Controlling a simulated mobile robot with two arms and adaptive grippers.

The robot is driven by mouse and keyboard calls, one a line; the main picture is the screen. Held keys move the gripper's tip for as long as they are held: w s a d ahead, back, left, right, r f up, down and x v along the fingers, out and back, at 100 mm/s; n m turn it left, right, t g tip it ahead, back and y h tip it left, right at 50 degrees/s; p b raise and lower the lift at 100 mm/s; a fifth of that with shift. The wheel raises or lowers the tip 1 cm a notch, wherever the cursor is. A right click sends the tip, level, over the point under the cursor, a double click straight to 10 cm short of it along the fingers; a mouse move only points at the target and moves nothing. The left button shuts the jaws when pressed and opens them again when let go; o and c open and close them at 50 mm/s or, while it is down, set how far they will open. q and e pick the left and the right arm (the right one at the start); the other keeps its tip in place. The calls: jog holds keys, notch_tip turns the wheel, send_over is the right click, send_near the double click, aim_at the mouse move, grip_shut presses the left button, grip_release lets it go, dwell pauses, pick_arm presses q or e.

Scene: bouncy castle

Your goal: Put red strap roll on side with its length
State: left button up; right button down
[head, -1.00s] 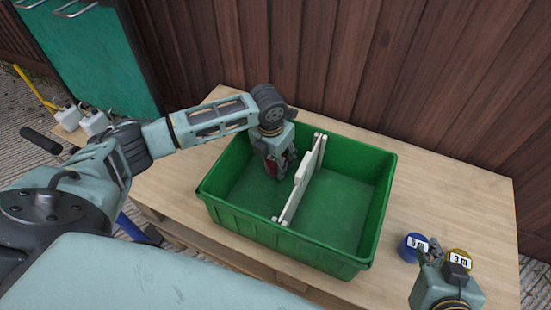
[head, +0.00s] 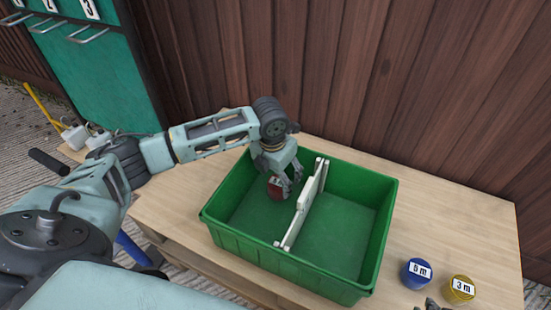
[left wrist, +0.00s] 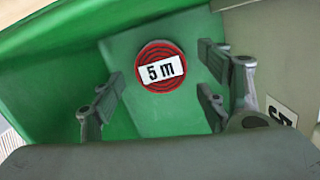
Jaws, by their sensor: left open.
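The red strap roll (head: 275,188) with a white "5 m" label is in the left compartment of the green crate (head: 285,262). In the left wrist view the red roll (left wrist: 160,67) shows its round labelled face to the camera, beyond my fingers. My left gripper (head: 285,178) reaches down into that compartment; its fingers (left wrist: 160,98) are open on either side of the roll, with gaps between. A white divider (head: 303,205) splits the crate; a label (left wrist: 281,116) on it is partly hidden. Only a dark tip of my right gripper (head: 430,304) shows at the bottom edge.
A blue roll (head: 416,274) marked "5 m" and a yellow roll (head: 459,290) marked "3 m" stand on the wooden table (head: 455,215), right of the crate. The crate's right compartment is empty. A green panel with numbered hooks (head: 97,75) stands at the back left.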

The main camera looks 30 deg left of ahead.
aim_at(276, 185)
pick_arm(q)
jog(key=r, duration=0.1)
jog(key=r+p, duration=0.1)
jog(key=r, duration=0.3)
jog(key=shift+s+r, duration=0.25)
jog(key=shift+s+a+r+p, duration=0.15)
jog(key=shift+r+p, duration=0.4)
jog(key=shift+r, duration=0.7)
pick_arm(e)
jog(key=s+d+f+g+h, duration=0.1)
jog(key=s+d+g, duration=0.1)
jog(key=s, duration=0.5)
jog(key=shift+g, duration=0.8)
